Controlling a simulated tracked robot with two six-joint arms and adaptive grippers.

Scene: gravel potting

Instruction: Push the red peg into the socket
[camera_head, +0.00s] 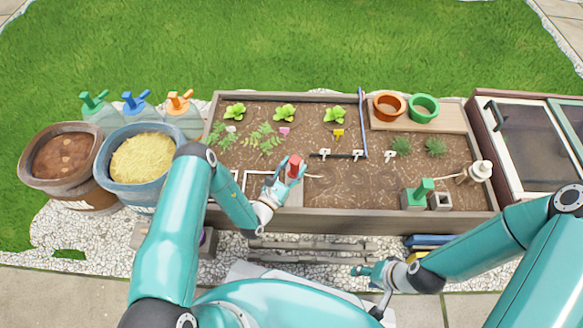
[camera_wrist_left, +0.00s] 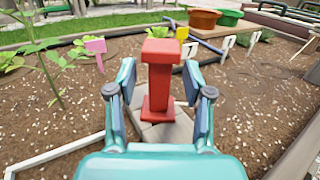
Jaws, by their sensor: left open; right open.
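A grey block with a square opening (camera_head: 441,201), which looks like the socket, sits at the bed's front right. My right gripper (camera_head: 368,274) is open and empty in front of the bed.
Orange (camera_head: 389,107) and green (camera_head: 423,107) pots stand on a board at the back right. Seedlings (camera_head: 263,138) fill the left. Soil between slab and socket is mostly clear.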

